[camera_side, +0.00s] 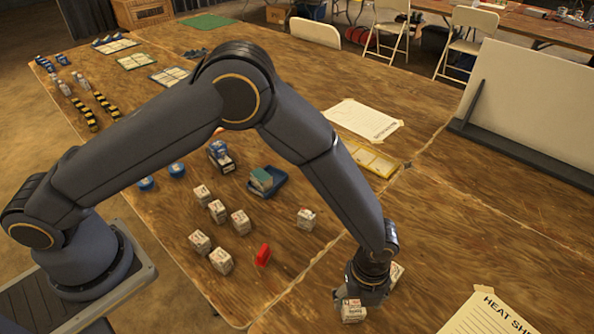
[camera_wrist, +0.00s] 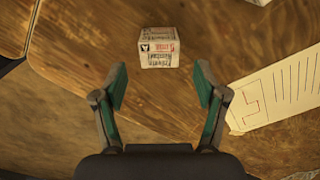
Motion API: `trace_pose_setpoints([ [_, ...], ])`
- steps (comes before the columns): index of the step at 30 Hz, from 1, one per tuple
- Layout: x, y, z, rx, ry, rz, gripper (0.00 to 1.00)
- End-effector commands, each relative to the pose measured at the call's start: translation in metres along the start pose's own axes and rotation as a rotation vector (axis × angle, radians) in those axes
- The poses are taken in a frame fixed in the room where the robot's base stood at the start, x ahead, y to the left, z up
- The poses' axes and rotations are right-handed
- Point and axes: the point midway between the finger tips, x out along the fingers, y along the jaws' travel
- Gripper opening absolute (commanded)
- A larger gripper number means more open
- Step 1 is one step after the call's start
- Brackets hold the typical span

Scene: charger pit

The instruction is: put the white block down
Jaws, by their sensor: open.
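My gripper (camera_wrist: 160,82) is open, with two green-padded fingers spread apart and nothing between their tips. A white block (camera_wrist: 159,48) with printed sides sits on the wooden table just beyond the fingertips, roughly centred between them in the wrist view. In the side view my gripper (camera_side: 368,292) is low over the table at the lower right. A white block (camera_side: 352,311) stands right by it, and another (camera_side: 397,273) is partly hidden behind it. I cannot tell which of these is the centred one.
Several more white blocks (camera_side: 240,222) stand to the left, near a red piece (camera_side: 263,255) and a blue tray (camera_side: 266,186). A printed sheet (camera_side: 487,315) lies to the right, and a white upright panel (camera_side: 530,105) stands behind.

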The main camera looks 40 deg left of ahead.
Motion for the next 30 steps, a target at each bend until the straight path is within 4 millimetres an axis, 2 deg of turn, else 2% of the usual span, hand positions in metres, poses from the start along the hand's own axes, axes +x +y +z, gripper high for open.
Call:
trace_pose_setpoints([
  [1,-0.013,-0.001,0.0,0.0,0.0,-0.005,0.72],
  [6,-0.048,0.0,0.0,-0.001,0.001,-0.002,0.72],
  [13,-0.076,0.001,0.003,-0.017,-0.002,-0.005,0.72],
  [16,-0.103,0.005,0.022,-0.121,-0.013,-0.03,0.72],
  [18,-0.136,0.014,0.046,-0.263,-0.024,-0.065,0.72],
  [20,-0.17,0.029,0.071,-0.427,-0.032,-0.102,0.72],
  [21,-0.194,0.044,0.088,-0.552,-0.036,-0.129,0.72],
  [23,-0.227,0.07,0.11,-0.744,-0.038,-0.172,0.72],
  [24,-0.246,0.089,0.123,-0.874,-0.034,-0.202,0.72],
  [26,-0.273,0.12,0.138,-1.067,-0.026,-0.249,0.72],
  [27,-0.288,0.141,0.146,-1.195,-0.016,-0.28,0.72],
  [30,-0.316,0.197,0.157,-1.514,0.023,-0.361,0.72],
])
